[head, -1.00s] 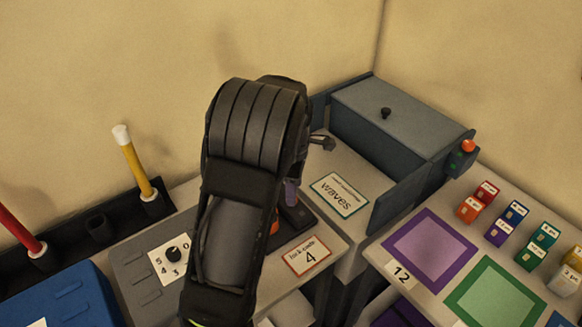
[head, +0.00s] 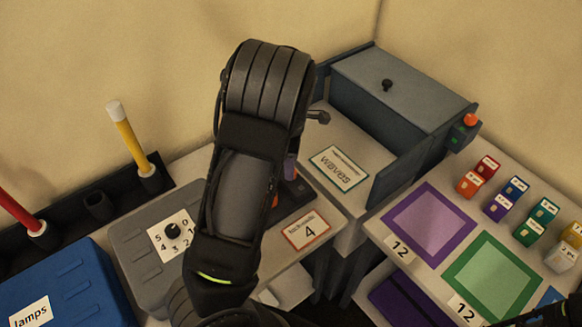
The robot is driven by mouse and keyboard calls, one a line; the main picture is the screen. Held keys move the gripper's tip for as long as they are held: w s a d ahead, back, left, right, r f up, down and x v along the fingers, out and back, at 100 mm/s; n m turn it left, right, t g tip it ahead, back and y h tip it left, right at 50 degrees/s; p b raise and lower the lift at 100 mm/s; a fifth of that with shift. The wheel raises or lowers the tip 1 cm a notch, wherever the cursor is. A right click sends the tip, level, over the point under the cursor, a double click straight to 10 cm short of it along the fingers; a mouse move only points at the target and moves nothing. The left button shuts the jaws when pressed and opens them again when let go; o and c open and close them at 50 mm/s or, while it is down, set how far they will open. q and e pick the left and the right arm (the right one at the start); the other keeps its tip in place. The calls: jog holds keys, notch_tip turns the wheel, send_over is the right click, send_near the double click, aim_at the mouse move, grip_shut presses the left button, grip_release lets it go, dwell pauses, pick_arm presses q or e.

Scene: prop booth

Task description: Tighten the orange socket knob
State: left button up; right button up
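A black arm of mine, which looks like the left one, rises from the bottom and bends over the middle of the head view. No fingertips show on it. A small orange piece (head: 275,200), possibly the orange socket knob, peeks out at the arm's right edge; most of it is hidden behind the arm. A purple piece (head: 290,167) stands beside it on a dark base (head: 294,203). Whether a gripper touches the orange piece cannot be seen. My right gripper is not visible; a dark part of mine shows at the bottom right corner.
A grey box with a numbered dial (head: 172,231) is left of the arm. A blue "lamps" box (head: 60,285), a yellow tube (head: 127,138) and a red tube (head: 17,211) are farther left. A grey bin (head: 400,85) stands behind. The purple mat (head: 428,222) and green mat (head: 492,278) look bare.

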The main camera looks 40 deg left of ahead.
pick_arm(q)
jog(key=shift+f, duration=1.45)
jog(key=shift+c, duration=0.5)
grip_shut()
